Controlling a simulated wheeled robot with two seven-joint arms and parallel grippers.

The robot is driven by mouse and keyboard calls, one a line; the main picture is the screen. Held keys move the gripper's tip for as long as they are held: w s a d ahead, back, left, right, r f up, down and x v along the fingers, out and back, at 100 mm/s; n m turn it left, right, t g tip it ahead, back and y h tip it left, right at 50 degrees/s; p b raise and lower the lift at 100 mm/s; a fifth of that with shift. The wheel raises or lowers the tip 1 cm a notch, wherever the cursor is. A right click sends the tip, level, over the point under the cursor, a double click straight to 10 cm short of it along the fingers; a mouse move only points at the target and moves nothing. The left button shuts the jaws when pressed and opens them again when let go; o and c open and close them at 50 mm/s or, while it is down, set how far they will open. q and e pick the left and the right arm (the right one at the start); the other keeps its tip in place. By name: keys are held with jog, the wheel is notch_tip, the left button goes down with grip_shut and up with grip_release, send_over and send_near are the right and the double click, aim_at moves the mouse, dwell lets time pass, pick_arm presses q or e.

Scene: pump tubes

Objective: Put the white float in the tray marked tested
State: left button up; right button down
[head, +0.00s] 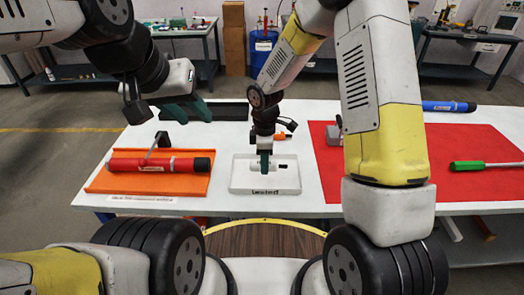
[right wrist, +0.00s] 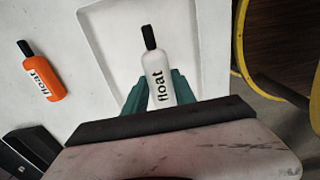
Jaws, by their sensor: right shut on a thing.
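The white float (right wrist: 156,72), with a black cap and the word "float", is between the green fingers of my right gripper (right wrist: 160,90), which is shut on it. In the head view my right gripper (head: 265,160) points down inside the outline of the white tray (head: 240,188). The float's body is partly hidden there, with its black cap to the right. I cannot tell whether it touches the tray floor. My left gripper (head: 190,108) is open and empty, above the table's back left.
An orange float (right wrist: 40,72) lies outside the tray, behind it in the head view. An orange tray (head: 100,183) with a red tube (head: 160,165) is at left.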

jog(key=shift+w+a+f, duration=0.25)
jog(key=shift+w+a, duration=0.35)
jog(key=shift+w, duration=0.1)
jog(key=shift+f, duration=1.6)
jog(key=shift+f, duration=0.15)
jog(key=c, duration=1)
grip_release()
